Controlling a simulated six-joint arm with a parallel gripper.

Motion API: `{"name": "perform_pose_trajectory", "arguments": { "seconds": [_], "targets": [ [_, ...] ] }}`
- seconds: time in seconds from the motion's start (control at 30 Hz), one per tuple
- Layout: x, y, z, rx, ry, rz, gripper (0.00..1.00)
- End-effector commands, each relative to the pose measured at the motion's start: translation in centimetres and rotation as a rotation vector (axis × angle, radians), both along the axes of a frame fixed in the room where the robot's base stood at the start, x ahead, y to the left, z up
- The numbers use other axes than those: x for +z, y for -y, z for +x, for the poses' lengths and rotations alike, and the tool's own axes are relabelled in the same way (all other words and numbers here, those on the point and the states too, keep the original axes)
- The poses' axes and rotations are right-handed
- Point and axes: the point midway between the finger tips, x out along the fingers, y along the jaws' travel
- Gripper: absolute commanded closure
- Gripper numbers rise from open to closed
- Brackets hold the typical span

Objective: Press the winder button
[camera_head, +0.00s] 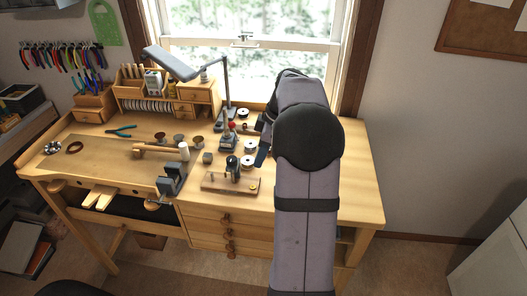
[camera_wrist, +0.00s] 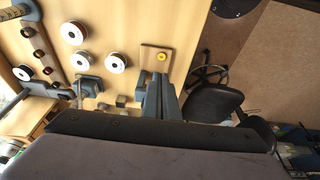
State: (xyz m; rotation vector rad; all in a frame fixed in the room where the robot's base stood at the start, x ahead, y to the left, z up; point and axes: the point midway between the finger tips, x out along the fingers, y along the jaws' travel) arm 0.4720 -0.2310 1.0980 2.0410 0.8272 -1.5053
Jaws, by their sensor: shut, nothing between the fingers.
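A small yellow button (camera_head: 253,186) sits at the right end of a wooden winder board (camera_head: 215,183), which lies near the front edge of the bench. A dark upright device (camera_head: 232,169) stands on that board. In the wrist view the yellow button (camera_wrist: 161,56) shows on its wooden plate (camera_wrist: 148,64), just beyond my fingertips. My gripper (camera_head: 261,157) is shut and empty, behind and above the button in the head view. In the wrist view my gripper (camera_wrist: 160,82) hides the rest of the board. The fingertips appear apart from the button.
White spools (camera_head: 249,147) stand behind the winder board, close to my gripper. A small red-topped stand (camera_head: 230,128) and a desk lamp (camera_head: 224,80) are further back. A dark vise-like tool (camera_head: 172,178) stands to the left. The bench's right side (camera_head: 355,190) is clear.

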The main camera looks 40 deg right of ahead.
Motion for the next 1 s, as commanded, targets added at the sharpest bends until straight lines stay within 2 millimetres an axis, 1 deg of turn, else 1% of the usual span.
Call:
{"name": "perform_pose_trajectory", "arguments": {
  "seconds": [0.1,0.3,0.5,0.87,1.0],
  "targets": [
    [1.6,0.4,-0.3,-0.001,0.003,-0.002,1.00],
    [3.2,0.7,-0.6,0.000,0.002,-0.001,1.00],
    [3.6,0.7,-0.7,0.001,0.001,0.000,1.00],
    [3.6,0.7,-0.7,0.001,0.001,0.000,1.00],
    [3.6,0.7,-0.7,-0.042,-0.008,0.010,1.00]
  ]
}}
